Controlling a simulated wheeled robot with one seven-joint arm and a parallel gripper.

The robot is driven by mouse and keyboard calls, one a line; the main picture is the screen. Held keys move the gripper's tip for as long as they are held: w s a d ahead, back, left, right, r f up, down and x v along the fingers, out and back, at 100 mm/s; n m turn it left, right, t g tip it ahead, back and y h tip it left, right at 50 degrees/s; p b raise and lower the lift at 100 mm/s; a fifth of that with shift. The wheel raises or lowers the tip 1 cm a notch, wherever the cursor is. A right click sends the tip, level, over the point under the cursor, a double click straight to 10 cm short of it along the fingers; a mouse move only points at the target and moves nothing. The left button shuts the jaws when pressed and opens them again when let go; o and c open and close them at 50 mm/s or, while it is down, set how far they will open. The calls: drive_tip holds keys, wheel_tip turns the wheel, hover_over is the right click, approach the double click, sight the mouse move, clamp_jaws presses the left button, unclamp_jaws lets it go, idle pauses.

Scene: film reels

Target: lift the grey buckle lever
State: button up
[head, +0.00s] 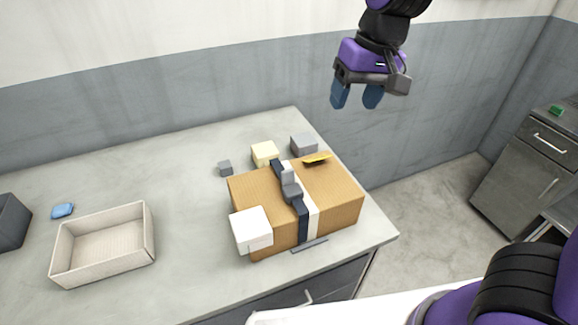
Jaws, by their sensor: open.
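The grey buckle lever (289,178) sits on top of a brown box (335,192), on a dark strap (302,226) that runs across the box beside a white band. The lever appears tilted up a little from its buckle (292,192), but its exact angle is too small to tell. My gripper (357,97) is open and empty, with blue fingertips pointing down. It is high above and to the right of the box, well apart from the lever. Nothing hides the lever.
A white block (251,230) stands at the box's front left corner. A yellow piece (317,159) lies on the box. Cream (265,153) and grey (304,144) blocks stand behind it. An open tray (152,247) is at left. The counter (185,190) between is clear.

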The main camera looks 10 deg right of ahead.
drive_tip(key=n+g+h, duration=0.1)
drive_tip(key=h, duration=0.1)
hover_over(288, 171)
wheel_tip(288, 171, down, 9)
wheel_tip(288, 171, down, 11)
drive_tip(key=shift+f, duration=0.1)
drive_tip(key=c, duration=0.9)
